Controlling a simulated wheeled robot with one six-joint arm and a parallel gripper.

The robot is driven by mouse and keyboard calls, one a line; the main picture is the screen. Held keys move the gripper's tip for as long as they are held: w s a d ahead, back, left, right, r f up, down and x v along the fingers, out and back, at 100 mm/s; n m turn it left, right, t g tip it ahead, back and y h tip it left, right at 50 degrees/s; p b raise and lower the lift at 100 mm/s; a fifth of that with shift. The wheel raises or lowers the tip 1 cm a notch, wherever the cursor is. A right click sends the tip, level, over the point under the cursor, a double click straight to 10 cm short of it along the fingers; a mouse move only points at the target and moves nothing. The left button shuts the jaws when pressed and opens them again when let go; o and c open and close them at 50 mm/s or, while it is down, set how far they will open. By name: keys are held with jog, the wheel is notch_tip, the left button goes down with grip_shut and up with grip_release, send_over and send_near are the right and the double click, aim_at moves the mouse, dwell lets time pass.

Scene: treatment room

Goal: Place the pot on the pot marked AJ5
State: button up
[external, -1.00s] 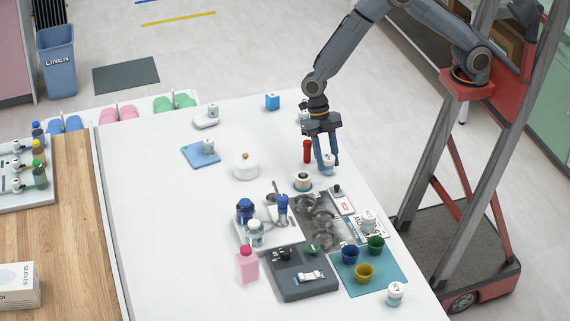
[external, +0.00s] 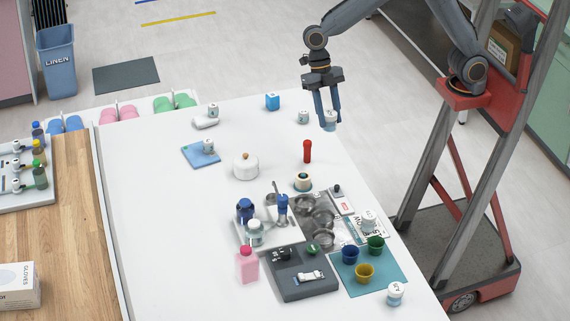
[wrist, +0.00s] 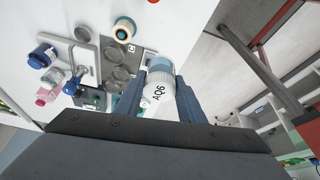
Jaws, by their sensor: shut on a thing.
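My gripper (external: 328,119) is shut on a small white-lidded pot (wrist: 159,96) with a pale blue body. Its label reads AQ6 in the wrist view. In the external view the pot hangs between the fingertips, above the table's right edge.
A red upright bottle (external: 307,151) and a cream-and-green pot (external: 303,182) stand below my gripper in the external view. A white kettle-like pot (external: 246,167) is mid-table. Coloured cups stand on a teal mat (external: 392,281). The table's left side is clear.

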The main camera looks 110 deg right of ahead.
jog(key=shift+r, duration=0.3)
jog(key=w+a+m+b, duration=0.1)
jog(key=w+a, duration=0.2)
jog(key=a, duration=0.3)
jog(key=w+a+m, duration=0.1)
jog(key=w+a, duration=0.3)
jog(key=a, duration=0.2)
jog(key=m+t+b, duration=0.3)
jog(key=m, duration=0.4)
send_over(395, 292)
jog(key=s+d, duration=0.1)
jog(key=d, duration=0.1)
notch_tip(395, 292, down, 2)
jog(key=shift+t+h, duration=0.3)
notch_tip(395, 292, down, 10)
jog(key=p, duration=0.2)
jog(key=shift+s+a+r+p, duration=0.1)
jog(key=shift+s+r+p, duration=0.1)
jog(key=shift+p, duration=0.2)
jog(key=shift+f, duration=0.15)
jog(key=o, duration=1)
jog(key=shift+o, duration=0.2)
